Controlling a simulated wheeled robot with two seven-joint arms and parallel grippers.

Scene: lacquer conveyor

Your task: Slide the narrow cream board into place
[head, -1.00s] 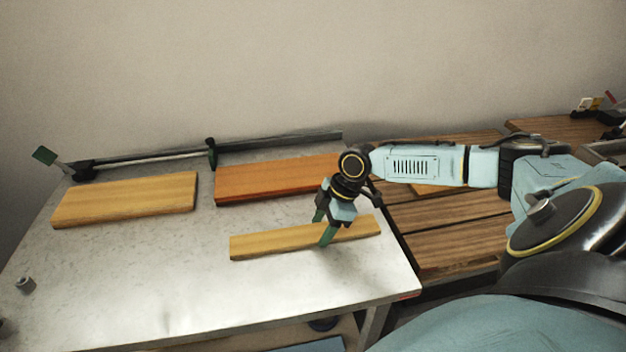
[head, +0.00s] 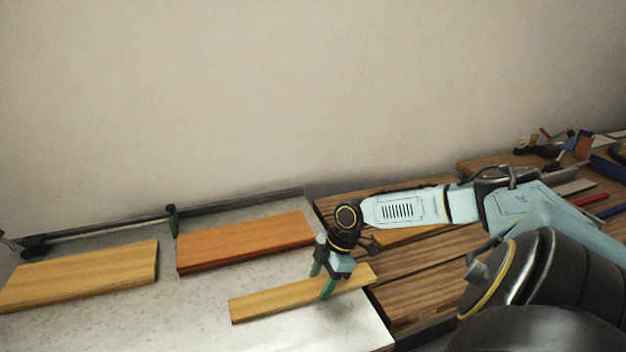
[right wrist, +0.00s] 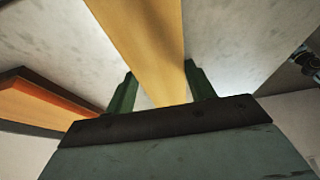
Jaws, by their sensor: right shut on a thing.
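The narrow cream board (head: 265,304) lies on the grey metal table (head: 210,335), in front of the orange board. Its right end is at or close to the table's right edge. My right gripper (head: 322,281) is shut on it from above, nearer its right end, one finger on each long side. In the right wrist view the narrow board (right wrist: 145,40) runs between the two green fingers (right wrist: 160,88).
A wider cream board (head: 85,275) and an orange board (head: 245,242) lie behind and left. A dark rail (head: 240,202) with a green-and-black clamp piece (head: 173,220) runs along the back. A brown slatted surface (head: 420,270) adjoins at right.

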